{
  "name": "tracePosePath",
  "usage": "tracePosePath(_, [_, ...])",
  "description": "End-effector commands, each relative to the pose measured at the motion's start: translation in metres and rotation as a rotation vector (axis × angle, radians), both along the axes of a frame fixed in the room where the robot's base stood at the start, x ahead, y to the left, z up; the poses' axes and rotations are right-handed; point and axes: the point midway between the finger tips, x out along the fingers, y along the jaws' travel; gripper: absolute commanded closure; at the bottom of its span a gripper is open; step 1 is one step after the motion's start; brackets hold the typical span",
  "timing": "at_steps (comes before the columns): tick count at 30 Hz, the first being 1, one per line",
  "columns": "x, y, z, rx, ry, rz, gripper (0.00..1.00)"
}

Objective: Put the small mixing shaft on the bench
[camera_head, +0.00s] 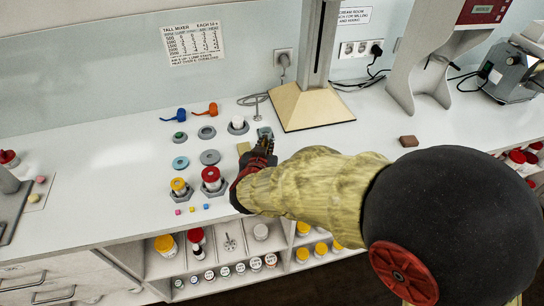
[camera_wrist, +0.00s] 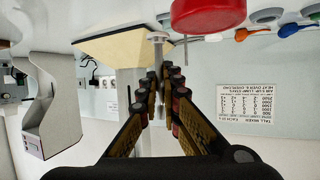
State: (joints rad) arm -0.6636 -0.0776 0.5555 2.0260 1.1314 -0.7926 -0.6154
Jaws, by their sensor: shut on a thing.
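My gripper (camera_head: 264,145) is over the front part of the bench (camera_head: 330,145), to the right of the red-lidded jar. In the wrist view my gripper (camera_wrist: 160,80) is shut on a thin grey metal shaft with a wider end (camera_wrist: 158,38), which seems to be the small mixing shaft. In the head view the fingers hide most of it; a grey-blue piece (camera_head: 265,132) shows just beyond them. I cannot tell whether the held shaft touches the bench.
A red-lidded jar (camera_head: 211,178) and a yellow-lidded jar (camera_head: 180,187) stand left of my gripper, with grey rings and small cubes nearby. A cream stand base (camera_head: 312,105) is behind.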

Motion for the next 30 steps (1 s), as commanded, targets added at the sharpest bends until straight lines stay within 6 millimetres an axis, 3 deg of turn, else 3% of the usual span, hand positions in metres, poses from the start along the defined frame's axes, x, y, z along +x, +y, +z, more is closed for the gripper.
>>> tracePosePath(3, [0.02, -0.014, -0.023, -0.002, 0.002, -0.003, 1.0])
tracePosePath(10, [0.043, -0.026, -0.052, 0.0, 0.001, -0.001, 1.0])
tracePosePath(17, [0.051, -0.03, -0.061, 0.0, 0.0, 0.0, 1.0])
tracePosePath(25, [0.055, -0.032, -0.096, 0.0, 0.0, 0.0, 1.0])
tracePosePath(30, [0.055, -0.032, -0.095, 0.001, -0.001, 0.0, 1.0])
